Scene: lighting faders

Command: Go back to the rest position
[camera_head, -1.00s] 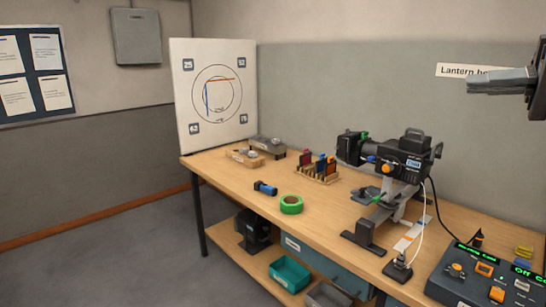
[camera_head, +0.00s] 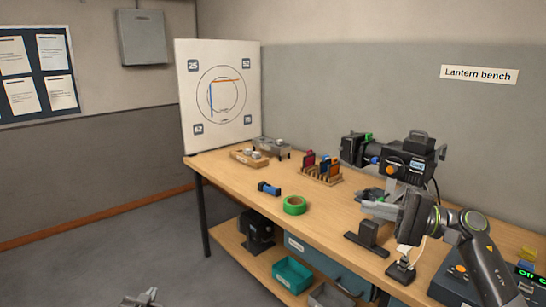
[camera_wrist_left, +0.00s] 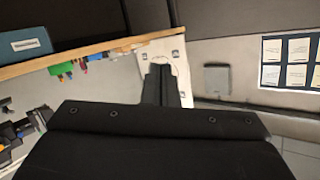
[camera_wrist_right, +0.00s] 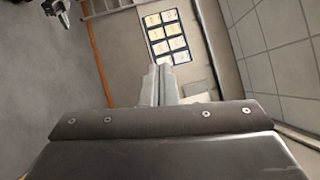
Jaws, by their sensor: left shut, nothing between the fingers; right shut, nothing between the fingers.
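My right gripper (camera_head: 376,207) points left over the right part of the bench, in front of the lantern (camera_head: 405,160). It is shut and empty; its closed fingers (camera_wrist_right: 161,84) show in the right wrist view. My left gripper (camera_head: 143,299) shows only in part at the bottom edge of the head view, left of the bench over the floor. Its fingers (camera_wrist_left: 160,84) are shut and empty in the left wrist view. My right arm covers part of the control console (camera_head: 450,287) and the lantern's stand.
The floor (camera_head: 100,245) to the left is clear.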

